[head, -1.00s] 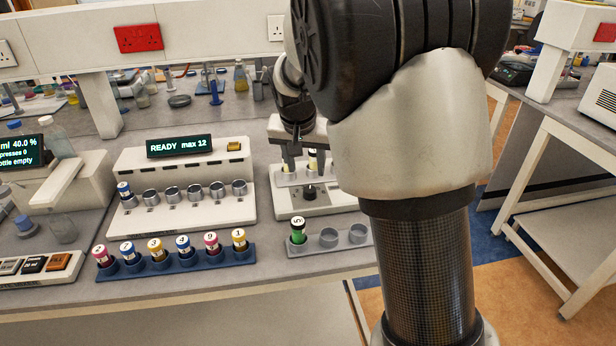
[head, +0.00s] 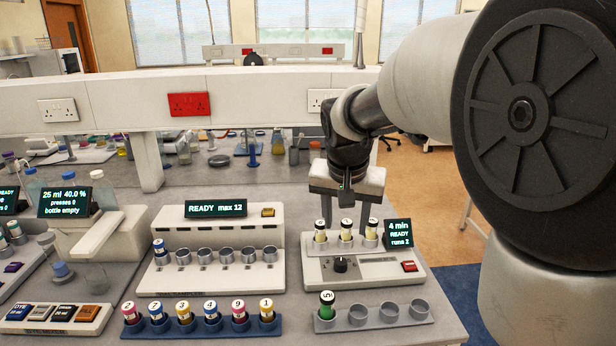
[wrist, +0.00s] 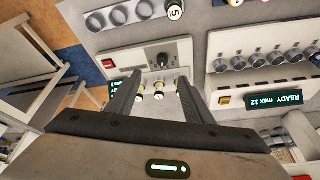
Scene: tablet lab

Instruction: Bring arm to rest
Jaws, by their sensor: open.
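My arm reaches in from the right in the head view. My gripper (head: 346,196) hangs over the back of the white timer machine (head: 318,271), behind its row of vials. In the wrist view my gripper (wrist: 154,88) shows two dark fingers spread apart with nothing held between them. Three cream vials with dark caps (head: 346,232) stand in the machine, and they also show in the wrist view (wrist: 158,90) between and beyond the fingers. I cannot tell whether the fingers touch any vial.
A white machine reading READY max 12 (head: 217,264) stands to the left. A blue rack (head: 190,327) of capped vials and a grey rack (head: 395,318) with a green vial (head: 326,305) stand along the front. The bottle station (head: 92,240) is further left.

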